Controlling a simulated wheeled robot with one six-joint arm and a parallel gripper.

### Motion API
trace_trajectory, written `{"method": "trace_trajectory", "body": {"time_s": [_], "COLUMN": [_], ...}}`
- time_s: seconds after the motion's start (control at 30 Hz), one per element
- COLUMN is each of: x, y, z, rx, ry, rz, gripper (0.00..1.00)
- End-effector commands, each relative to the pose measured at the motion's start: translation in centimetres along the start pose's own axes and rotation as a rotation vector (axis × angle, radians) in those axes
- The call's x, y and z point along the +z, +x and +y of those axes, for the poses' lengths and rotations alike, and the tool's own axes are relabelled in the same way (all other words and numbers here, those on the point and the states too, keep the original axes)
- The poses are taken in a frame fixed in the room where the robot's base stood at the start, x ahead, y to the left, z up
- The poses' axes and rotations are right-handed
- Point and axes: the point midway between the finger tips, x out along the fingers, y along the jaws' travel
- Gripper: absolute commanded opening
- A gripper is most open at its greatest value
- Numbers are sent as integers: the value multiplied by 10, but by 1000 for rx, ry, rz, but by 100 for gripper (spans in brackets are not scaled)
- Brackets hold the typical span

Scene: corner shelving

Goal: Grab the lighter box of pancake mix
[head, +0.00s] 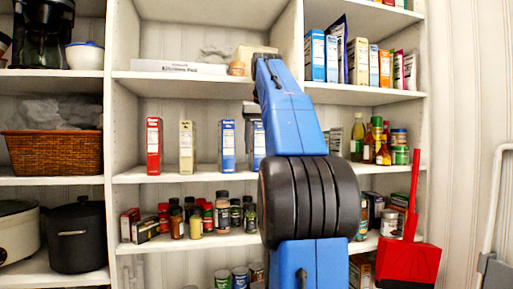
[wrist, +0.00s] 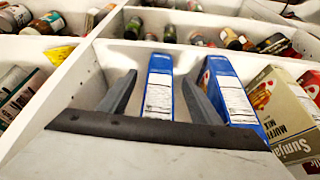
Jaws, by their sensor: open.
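Two blue boxes with white label panels stand on the middle shelf; their names are not legible, so I cannot tell which is the lighter pancake mix. The right blue box (head: 259,144) is partly hidden behind my arm in the head view. In the wrist view a blue box (wrist: 159,98) stands between the fingers of my gripper (wrist: 160,77), which is open with gaps beside the box. The other blue box (wrist: 232,95) is just right of the right finger there, and at left in the head view (head: 227,146). My gripper is mostly hidden in the head view.
A cream muffin mix box (wrist: 286,115), also in the head view (head: 187,147), and a red box (head: 153,146) share the shelf. An upright divider (wrist: 75,75) is close to the left finger. Bottles (head: 383,142) stand to the right, with jars (head: 222,212) below.

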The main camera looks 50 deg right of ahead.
Motion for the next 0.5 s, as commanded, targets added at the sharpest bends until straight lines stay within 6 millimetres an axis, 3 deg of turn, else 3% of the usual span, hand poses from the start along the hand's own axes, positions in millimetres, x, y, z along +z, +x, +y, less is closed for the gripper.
{"method": "trace_trajectory", "body": {"time_s": [0.1, 0.47, 0.5], "x": [-8, -7, -7], "y": [4, 15, 15], "z": [0, 0, 0], "rx": [0, 0, 0], "ry": [0, 0, 0], "rz": [0, 0, 0], "gripper": [58, 58, 53]}}
